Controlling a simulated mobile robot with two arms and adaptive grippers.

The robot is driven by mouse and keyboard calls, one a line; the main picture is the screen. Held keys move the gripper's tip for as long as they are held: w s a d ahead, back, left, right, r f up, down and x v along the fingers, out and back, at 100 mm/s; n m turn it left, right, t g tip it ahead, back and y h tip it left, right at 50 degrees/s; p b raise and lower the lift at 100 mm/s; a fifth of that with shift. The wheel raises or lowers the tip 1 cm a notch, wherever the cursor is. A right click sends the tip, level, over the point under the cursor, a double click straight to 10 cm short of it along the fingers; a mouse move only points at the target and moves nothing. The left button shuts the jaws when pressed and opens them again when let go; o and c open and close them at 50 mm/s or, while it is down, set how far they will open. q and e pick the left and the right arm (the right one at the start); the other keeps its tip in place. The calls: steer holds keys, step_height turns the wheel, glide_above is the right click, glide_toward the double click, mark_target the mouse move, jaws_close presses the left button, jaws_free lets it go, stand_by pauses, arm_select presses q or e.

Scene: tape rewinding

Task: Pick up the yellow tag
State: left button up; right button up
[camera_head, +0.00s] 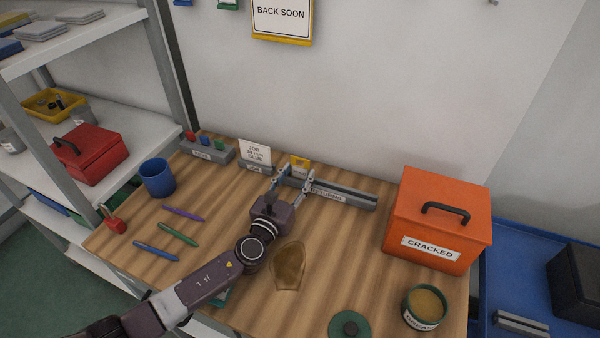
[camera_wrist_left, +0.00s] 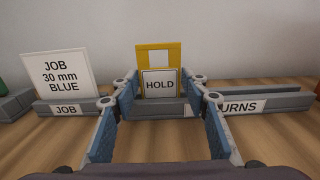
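The yellow tag (camera_head: 300,161) stands upright at the back of the table, by the grey holders near the wall. In the left wrist view the yellow tag (camera_wrist_left: 174,50) rises behind a white label reading HOLD (camera_wrist_left: 159,84). My left gripper (camera_head: 293,185) is open and empty, pointing at the tag. In the left wrist view the fingers of my left gripper (camera_wrist_left: 159,100) stand apart on either side of the HOLD label, nearer to the camera. The tag's lower part is hidden. My right gripper is not in view.
A JOB card (camera_head: 256,152) stands left of the tag. A long grey RETURNS rail (camera_head: 345,195) lies right. An orange CRACKED box (camera_head: 437,215) stands at the right. A blue cup (camera_head: 157,177) and several pens are at left. A brown patch (camera_head: 289,266) lies right of my arm.

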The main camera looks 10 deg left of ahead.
arm_select(q)
steer(key=c, duration=0.3)
steer(key=shift+r, duration=0.1)
steer(key=shift+r+p, duration=0.35)
steer(key=shift+r, duration=0.2)
step_height(320, 180, up, 19)
steer(key=p, duration=0.6)
steer(key=shift+f, duration=0.15)
